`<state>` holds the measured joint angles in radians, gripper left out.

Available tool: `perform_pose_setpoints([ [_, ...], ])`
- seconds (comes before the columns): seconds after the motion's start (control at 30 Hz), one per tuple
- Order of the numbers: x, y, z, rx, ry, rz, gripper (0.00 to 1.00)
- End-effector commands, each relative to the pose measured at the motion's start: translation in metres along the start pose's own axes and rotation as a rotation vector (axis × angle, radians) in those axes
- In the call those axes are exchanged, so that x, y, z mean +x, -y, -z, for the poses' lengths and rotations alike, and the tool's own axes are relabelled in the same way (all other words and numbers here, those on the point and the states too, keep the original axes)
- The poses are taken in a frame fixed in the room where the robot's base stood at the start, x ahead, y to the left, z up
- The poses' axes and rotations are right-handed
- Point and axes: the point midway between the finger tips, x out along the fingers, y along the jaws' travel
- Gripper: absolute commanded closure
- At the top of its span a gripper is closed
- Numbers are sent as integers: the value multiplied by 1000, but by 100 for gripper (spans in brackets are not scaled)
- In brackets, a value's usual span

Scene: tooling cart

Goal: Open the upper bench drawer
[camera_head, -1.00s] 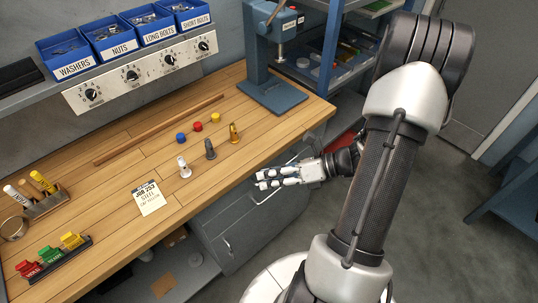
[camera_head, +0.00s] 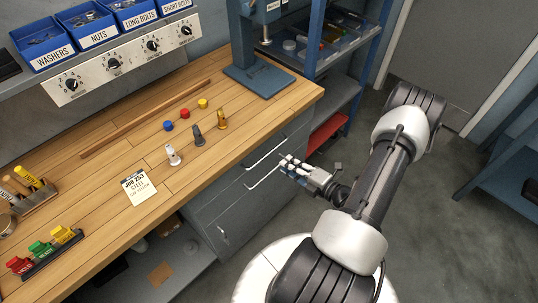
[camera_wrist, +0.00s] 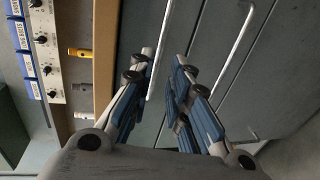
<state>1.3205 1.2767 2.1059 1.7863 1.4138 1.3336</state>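The upper bench drawer (camera_head: 277,137) sits shut under the right end of the worktop, with a pale bar handle (camera_head: 262,158). A second handle (camera_head: 262,180) belongs to the drawer below. My gripper (camera_head: 284,162) is open and empty, at the right end of these handles in the head view. In the wrist view the fingers (camera_wrist: 166,62) are spread, and the upper handle (camera_wrist: 161,50) appears in the gap, close to the left finger. The lower handle (camera_wrist: 235,53) lies to the right, outside the fingers. I cannot tell the depth between fingertips and handle.
The wooden bench top (camera_head: 110,210) overhangs the drawers, with coloured caps and small posts on it. A blue press (camera_head: 258,80) stands at its right corner. A shelf rack with a red bin (camera_head: 328,135) is beyond.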

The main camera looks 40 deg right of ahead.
Motion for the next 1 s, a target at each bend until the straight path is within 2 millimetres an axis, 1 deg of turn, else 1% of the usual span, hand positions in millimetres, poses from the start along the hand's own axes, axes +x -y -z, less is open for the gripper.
perform_pose_setpoints([
  [0.03, 13, 2, 2, -4, -7, -1, 83],
  [0.2, 50, 2, 2, -5, -7, -2, 83],
  [0.4, 84, 1, 1, -4, -4, -1, 83],
  [0.5, 95, 1, 1, -4, -3, -1, 83],
  [0.67, 103, 0, 0, -2, -1, -1, 83],
  [0.9, 103, -1, 0, -2, 0, -1, 83],
  [0.93, 103, -1, 0, -2, 0, -1, 84],
  [1.0, 103, -1, 0, -2, 0, -1, 88],
])
